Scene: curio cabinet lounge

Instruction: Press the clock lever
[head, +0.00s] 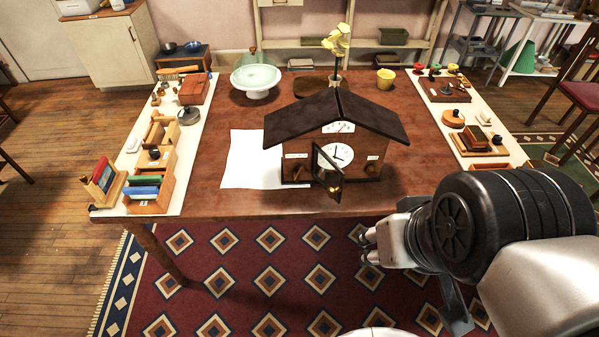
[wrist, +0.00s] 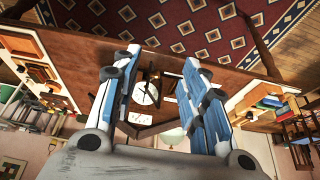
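A house-shaped wooden clock (head: 330,130) with a dark pitched roof stands on the table near its front edge. Its white dial (head: 341,155) faces me, and a small framed door (head: 326,166) stands swung open before it. Brown parts sit on the clock's left (head: 297,170) and right (head: 371,169) front below small white labels; I cannot tell which is the lever. My gripper (head: 369,245) is in front of the table, right of and nearer than the clock, apart from it. The upside-down wrist view shows my gripper (wrist: 160,58) open and empty, with the dial (wrist: 146,93) seen between its fingers.
White paper (head: 248,160) lies left of the clock. Side strips hold small wooden items, including a book holder (head: 150,195) at left and a round wooden piece (head: 453,119) at right. A glass-domed stand (head: 256,80), flower vase (head: 335,75) and yellow cup (head: 385,79) stand behind.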

